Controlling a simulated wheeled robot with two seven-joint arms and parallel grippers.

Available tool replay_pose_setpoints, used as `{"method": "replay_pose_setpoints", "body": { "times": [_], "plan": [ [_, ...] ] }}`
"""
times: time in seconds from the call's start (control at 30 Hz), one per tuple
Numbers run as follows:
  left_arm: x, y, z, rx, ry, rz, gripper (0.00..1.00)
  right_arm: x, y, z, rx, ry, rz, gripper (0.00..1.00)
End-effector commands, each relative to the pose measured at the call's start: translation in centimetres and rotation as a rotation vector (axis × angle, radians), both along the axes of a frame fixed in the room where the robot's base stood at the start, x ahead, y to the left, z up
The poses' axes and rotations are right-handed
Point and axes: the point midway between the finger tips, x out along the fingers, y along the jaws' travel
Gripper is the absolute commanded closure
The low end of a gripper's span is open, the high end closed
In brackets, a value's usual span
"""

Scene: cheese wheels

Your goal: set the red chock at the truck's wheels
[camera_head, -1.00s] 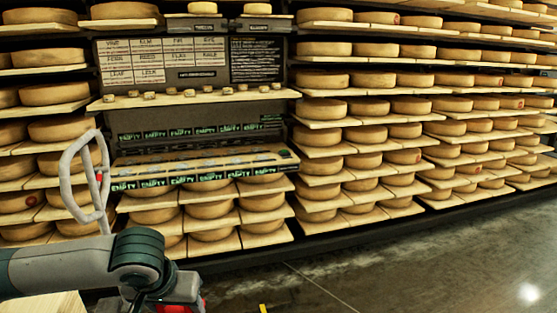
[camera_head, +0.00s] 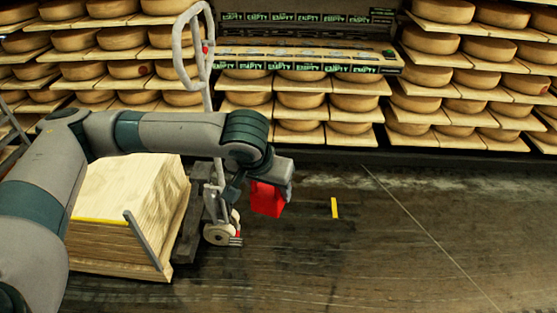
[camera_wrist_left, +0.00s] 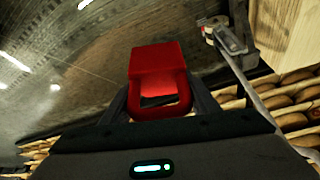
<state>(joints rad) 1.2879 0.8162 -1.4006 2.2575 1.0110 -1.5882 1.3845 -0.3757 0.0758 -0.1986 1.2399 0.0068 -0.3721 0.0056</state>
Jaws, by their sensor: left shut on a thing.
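The red chock (camera_head: 267,200) is in my left gripper (camera_head: 272,184), held above the floor to the right of the truck's wheels. In the left wrist view the chock (camera_wrist_left: 158,75) is a red block with a loop handle, and the gripper (camera_wrist_left: 160,106) is shut with a finger on each side of the handle. The hand truck (camera_head: 209,95) has a grey looped handle and stands upright. Its pale wheel (camera_head: 216,234) is on the floor, left of and below the chock. The wheel also shows in the left wrist view (camera_wrist_left: 212,29). My right gripper is not in view.
A stack of wooden boards (camera_head: 120,225) stands at the left, beside the truck. A short yellow floor mark (camera_head: 334,208) lies to the right of the chock. Cheese shelves (camera_head: 300,100) line the back. The floor at the right is clear.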

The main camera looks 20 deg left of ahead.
Motion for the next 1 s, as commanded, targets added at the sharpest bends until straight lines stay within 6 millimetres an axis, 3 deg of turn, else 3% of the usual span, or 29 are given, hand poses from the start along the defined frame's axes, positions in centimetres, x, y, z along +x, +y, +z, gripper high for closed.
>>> {"method": "replay_pose_setpoints", "body": {
  "times": [0.3,0.5,0.7,1.0],
  "plan": [
    [-1.7,-0.2,-6.5,-0.005,0.005,-0.003,0.78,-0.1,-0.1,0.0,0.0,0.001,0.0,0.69],
    [-2.8,0.1,-9.4,0.0,0.004,0.006,0.78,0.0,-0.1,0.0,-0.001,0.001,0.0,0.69],
    [-3.3,0.3,-10.7,0.004,0.001,0.012,0.78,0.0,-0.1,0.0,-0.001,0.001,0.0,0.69],
    [-3.3,0.3,-10.8,0.005,0.001,0.013,0.78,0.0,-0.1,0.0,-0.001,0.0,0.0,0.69]
  ]
}}
